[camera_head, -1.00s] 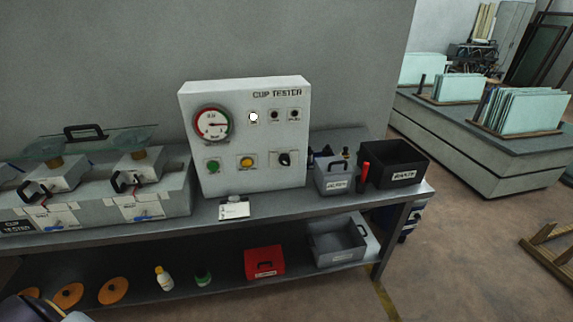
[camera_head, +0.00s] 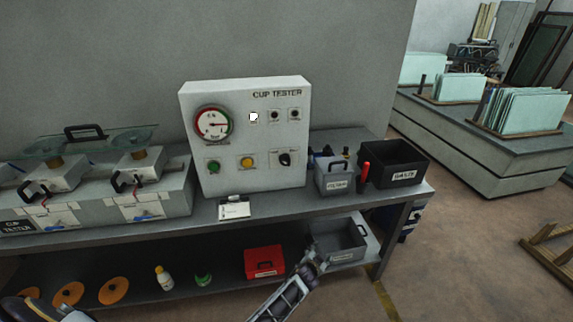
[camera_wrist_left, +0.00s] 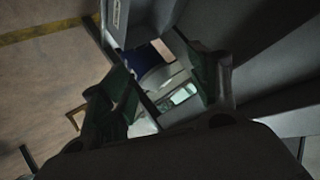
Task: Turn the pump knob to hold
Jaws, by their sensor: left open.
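The white cup tester panel (camera_head: 245,105) stands upright on the bench. Its black selector knob (camera_head: 285,159) is at the lower right of the panel face; its labels are too small to read. My left gripper (camera_head: 312,260) is low in front of the bench, by the lower shelf's grey bin, well below and apart from the knob. In the left wrist view its two green-tinted fingers (camera_wrist_left: 165,78) are spread apart with nothing held between them. The knob does not show in that view. My right gripper is not in view.
A round gauge (camera_head: 213,124), a lit white lamp (camera_head: 253,117), a green button (camera_head: 213,167) and a yellow button (camera_head: 247,162) share the panel. A grey caddy (camera_head: 334,181) and a black bin (camera_head: 396,165) stand to its right. The grey bin (camera_head: 337,240) sits below.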

